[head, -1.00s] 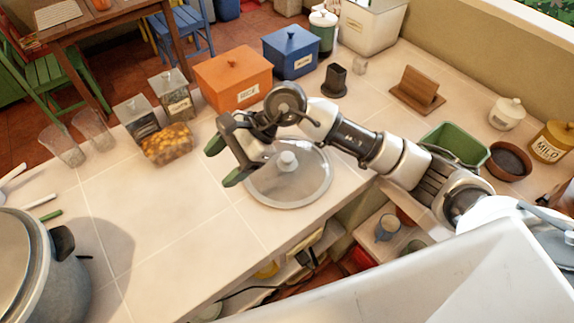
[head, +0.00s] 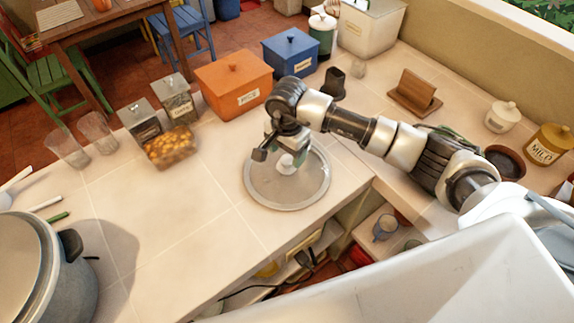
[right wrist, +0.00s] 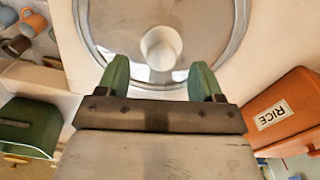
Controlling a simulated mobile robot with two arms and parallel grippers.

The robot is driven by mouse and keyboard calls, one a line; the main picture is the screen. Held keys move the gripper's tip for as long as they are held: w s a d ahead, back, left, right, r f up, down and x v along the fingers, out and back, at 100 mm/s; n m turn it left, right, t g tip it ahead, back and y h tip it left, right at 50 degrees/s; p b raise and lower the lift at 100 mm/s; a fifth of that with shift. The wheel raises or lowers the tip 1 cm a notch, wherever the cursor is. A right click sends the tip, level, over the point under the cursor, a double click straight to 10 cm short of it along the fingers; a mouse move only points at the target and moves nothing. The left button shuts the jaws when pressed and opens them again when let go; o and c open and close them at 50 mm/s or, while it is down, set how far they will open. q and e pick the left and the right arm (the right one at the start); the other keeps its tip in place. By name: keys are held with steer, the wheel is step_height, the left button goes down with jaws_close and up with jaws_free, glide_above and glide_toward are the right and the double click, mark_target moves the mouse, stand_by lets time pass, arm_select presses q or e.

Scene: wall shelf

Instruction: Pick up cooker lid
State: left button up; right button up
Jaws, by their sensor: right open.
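The cooker lid (head: 312,187) is a round, glassy disc with a grey rim and a pale knob (head: 287,163), lying flat on the tiled counter. My right gripper (head: 277,155) is over the far-left part of the lid, close to the knob. In the right wrist view its two green fingertips (right wrist: 159,75) are apart, with the lid (right wrist: 110,52) beyond them and the knob (right wrist: 161,48) in line with the gap. Nothing is between the fingers. I cannot tell the exact height above the knob. My left gripper is not in view.
A large grey pot (head: 62,270) stands at the left front. An orange rice box (head: 232,85), a blue box (head: 290,52) and glass jars (head: 170,145) line the back. A shelf opening lies below the front edge.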

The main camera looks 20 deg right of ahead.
mark_target(286, 159)
steer(key=shift+a+f+p, duration=0.15)
steer(key=shift+f+p, duration=0.35)
steer(key=shift+f, duration=1.3)
steer(key=c, duration=1.1)
steer(key=shift+w, duration=0.1)
jaws_close()
steer(key=shift+r, duration=0.1)
